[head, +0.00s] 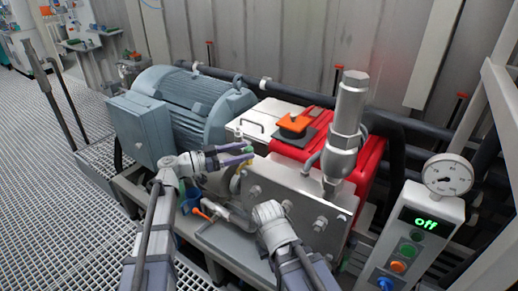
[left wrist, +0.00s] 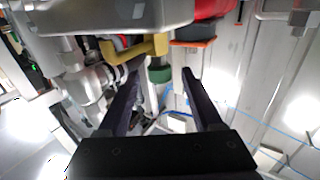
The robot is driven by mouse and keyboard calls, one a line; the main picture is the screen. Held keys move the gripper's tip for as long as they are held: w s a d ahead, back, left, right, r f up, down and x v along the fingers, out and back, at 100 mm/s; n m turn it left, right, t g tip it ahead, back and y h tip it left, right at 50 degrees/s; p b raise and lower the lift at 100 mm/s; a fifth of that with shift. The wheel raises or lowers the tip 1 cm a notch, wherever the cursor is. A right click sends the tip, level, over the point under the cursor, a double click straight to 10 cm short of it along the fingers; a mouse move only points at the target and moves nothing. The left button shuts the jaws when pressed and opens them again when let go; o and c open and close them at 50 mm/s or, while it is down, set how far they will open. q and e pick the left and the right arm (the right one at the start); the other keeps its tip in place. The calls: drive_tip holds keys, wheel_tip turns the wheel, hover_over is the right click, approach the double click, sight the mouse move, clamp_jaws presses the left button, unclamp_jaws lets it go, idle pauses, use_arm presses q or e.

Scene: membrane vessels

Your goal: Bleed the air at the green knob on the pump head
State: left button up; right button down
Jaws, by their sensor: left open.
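The green knob (head: 247,149) is small and sits at the left side of the pump head (head: 300,200), a grey metal block. My left gripper (head: 246,154) points right at the knob, its two dark fingers apart. In the left wrist view the green knob (left wrist: 160,73) shows between and just beyond the open fingertips (left wrist: 161,72). I cannot tell whether either finger touches it. A yellow bracket (left wrist: 137,49) is close beside the knob. My right arm stands in front of the pump head; its gripper fingers do not show.
A blue-grey motor (head: 185,105) stands left of the pump, and a red housing (head: 368,160) behind it. An orange-handled valve (head: 201,212) is below my left gripper. A control box (head: 425,240) at the right reads "off", with a gauge (head: 447,175) on top.

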use_arm(q)
drive_tip(key=shift+x, duration=2.75)
clamp_jaws()
